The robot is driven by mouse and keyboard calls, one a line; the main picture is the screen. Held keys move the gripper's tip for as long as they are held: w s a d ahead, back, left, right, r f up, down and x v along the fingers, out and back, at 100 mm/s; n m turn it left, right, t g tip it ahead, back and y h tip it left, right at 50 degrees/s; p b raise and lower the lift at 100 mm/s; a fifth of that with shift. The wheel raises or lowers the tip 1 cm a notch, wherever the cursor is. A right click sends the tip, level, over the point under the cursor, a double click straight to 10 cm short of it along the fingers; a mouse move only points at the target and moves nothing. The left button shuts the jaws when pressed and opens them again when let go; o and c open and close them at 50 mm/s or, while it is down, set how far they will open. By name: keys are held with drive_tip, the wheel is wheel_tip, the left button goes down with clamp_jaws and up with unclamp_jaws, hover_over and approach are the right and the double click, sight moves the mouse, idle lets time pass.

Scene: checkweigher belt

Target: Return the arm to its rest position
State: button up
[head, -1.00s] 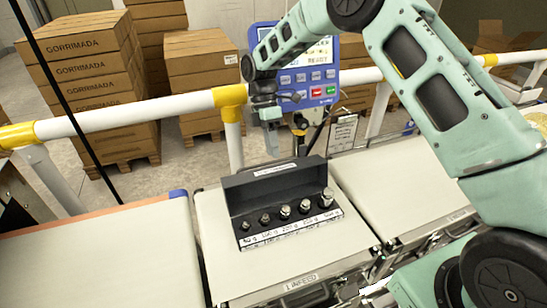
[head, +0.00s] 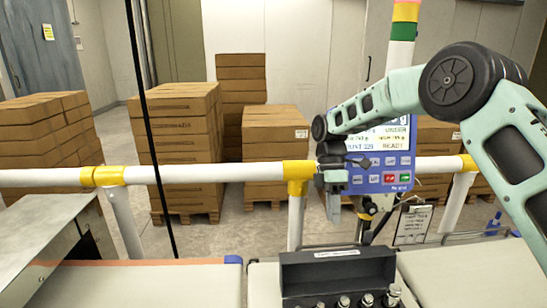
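My arm, pale green with black joints, reaches in from the right in the head view and bends down at its end. My gripper (head: 333,205) hangs fingers down in front of the white rail, just left of the blue control panel's lower part. It is above and behind the black weight case (head: 338,268), clear of it. The fingers are seen edge-on, so the gap between them cannot be made out; no object shows in them.
The blue control panel (head: 388,178) stands close behind my wrist. A white rail (head: 220,172) with yellow joints crosses the view, with stacked cartons (head: 180,130) beyond. Several metal weights (head: 366,300) stand in the case. A clipboard (head: 412,224) hangs at right. Belts (head: 150,285) lie in front.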

drive_tip(key=s+a+r+m+t, duration=0.15)
drive_tip(key=s+a+r, duration=0.25)
drive_tip(key=s, duration=0.5)
drive_tip(key=s+a+r+m+t, duration=0.1)
drive_tip(key=s+a+r+m, duration=0.3)
drive_tip(key=s, duration=0.5)
drive_tip(key=s+d+f+m+t, duration=0.1)
drive_tip(key=s+m, duration=0.1)
drive_tip(key=s, duration=0.6)
drive_tip(key=s+d+f+m+t, duration=0.1)
drive_tip(key=s+m, duration=0.1)
drive_tip(key=s, duration=0.6)
drive_tip(key=shift+s+d+f+t+y, duration=0.15)
drive_tip(key=shift+s+d+t+y, duration=0.15)
drive_tip(key=shift+s+d+t, duration=0.1)
drive_tip(key=shift+m, duration=0.25)
